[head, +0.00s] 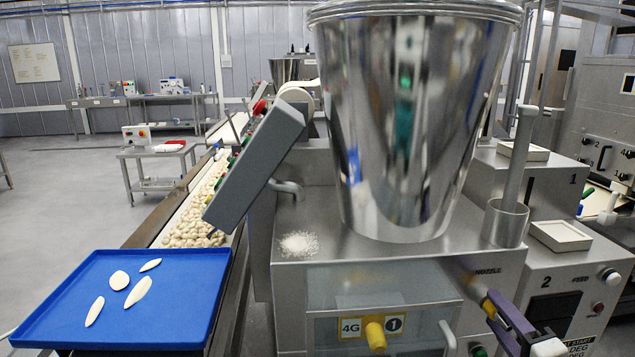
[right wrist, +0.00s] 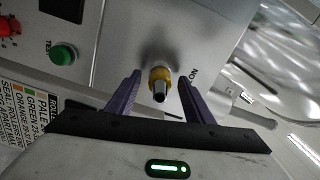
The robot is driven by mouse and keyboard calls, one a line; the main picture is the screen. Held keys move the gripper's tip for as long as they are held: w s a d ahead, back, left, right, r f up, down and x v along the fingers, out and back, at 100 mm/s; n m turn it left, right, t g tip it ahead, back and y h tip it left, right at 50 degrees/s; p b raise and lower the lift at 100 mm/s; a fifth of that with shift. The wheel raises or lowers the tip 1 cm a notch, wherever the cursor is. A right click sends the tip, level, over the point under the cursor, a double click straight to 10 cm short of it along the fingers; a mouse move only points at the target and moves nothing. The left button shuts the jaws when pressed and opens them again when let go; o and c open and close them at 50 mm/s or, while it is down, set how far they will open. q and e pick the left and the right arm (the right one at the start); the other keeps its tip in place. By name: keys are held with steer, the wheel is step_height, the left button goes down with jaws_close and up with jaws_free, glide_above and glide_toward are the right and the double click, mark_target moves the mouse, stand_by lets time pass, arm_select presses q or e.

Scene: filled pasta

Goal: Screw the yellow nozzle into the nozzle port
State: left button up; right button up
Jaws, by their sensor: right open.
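The yellow nozzle (right wrist: 160,76) with a metal tip sits at the machine's front face, beside a label beginning "NO". Its collar hides the port, so I cannot tell how deeply it is seated. My right gripper (right wrist: 160,78) is open, its two purple fingers on either side of the nozzle with gaps between. In the head view the right gripper (head: 497,307) comes in at the lower right, below the "NOZZLE" label, and a bit of the yellow nozzle (head: 487,308) shows by its finger. My left gripper is not in view.
A steel hopper (head: 415,120) stands on the machine. A green button (right wrist: 63,54) is near the right gripper. A blue tray (head: 180,290) with several pale pieces is at the left, beside a conveyor of pasta (head: 200,205).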

steer(key=n+p, duration=0.1)
steer(key=n, duration=0.3)
steer(key=shift+r+n, duration=0.15)
steer(key=shift+n, duration=0.15)
steer(key=n+p, duration=0.1)
steer(key=n, duration=0.2)
steer(key=shift+n+p, duration=0.3)
steer(key=shift+n, duration=0.6)
